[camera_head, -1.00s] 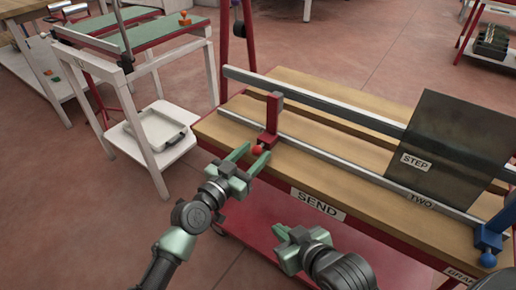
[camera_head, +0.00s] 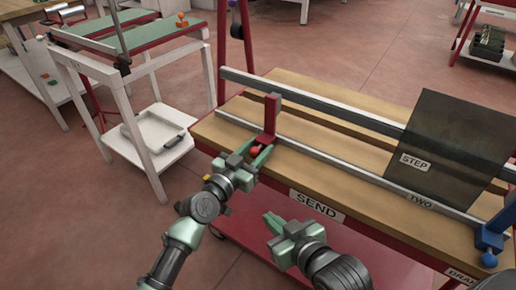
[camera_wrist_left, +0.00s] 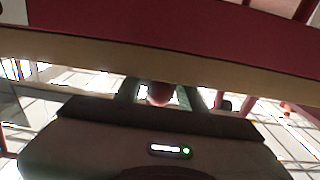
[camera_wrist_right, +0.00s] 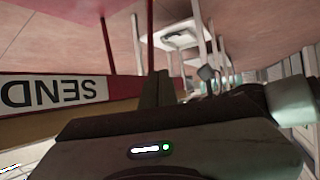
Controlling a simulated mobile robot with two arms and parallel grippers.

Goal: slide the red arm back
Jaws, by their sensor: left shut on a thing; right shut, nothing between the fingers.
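The red arm (camera_head: 272,116) stands upright on the metal rail near the left end of the wooden bench. Its round red knob (camera_head: 255,150) points toward the front edge. My left gripper (camera_head: 257,154) is shut on this knob, with a green finger on either side of it. The knob also shows between the fingers in the left wrist view (camera_wrist_left: 160,93). My right gripper (camera_head: 272,220) is shut and empty in front of the bench, below and left of the SEND label.
A dark glass sheet (camera_head: 450,150) stands at the right of the bench beside the STEP and TWO labels. A blue arm (camera_head: 489,240) is at the right end of the rail (camera_head: 330,165). A white-framed cart (camera_head: 150,160) stands to the left.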

